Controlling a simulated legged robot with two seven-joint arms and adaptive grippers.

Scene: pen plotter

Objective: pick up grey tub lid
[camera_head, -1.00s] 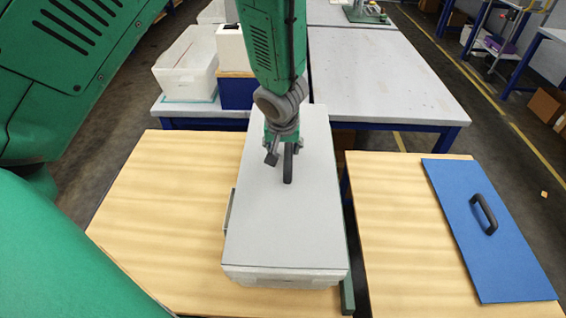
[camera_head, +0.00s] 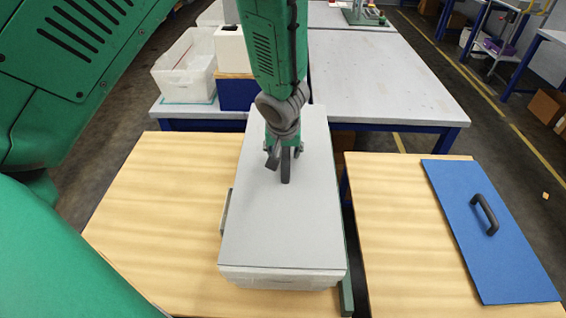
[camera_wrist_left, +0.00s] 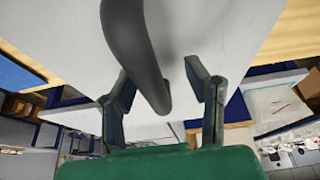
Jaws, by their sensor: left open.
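The grey tub lid (camera_head: 270,225) lies flat on a white tub (camera_head: 280,279) on the left wooden table. Its dark upright handle (camera_head: 286,168) stands near the lid's middle, partly hidden by my left gripper (camera_head: 281,160). The left gripper points down over the lid. In the left wrist view the dark handle (camera_wrist_left: 135,45) runs between the two open fingers of the left gripper (camera_wrist_left: 158,80), with visible gaps on both sides. The lid (camera_wrist_left: 210,30) also fills much of that view. My right gripper is not seen.
A blue panel with a black handle (camera_head: 485,213) lies on the right wooden table (camera_head: 385,225). Grey tables (camera_head: 390,80) stand behind. A white bin (camera_head: 185,68) and a blue box (camera_head: 237,92) stand at the back left. Bare wood (camera_head: 160,210) lies left of the tub.

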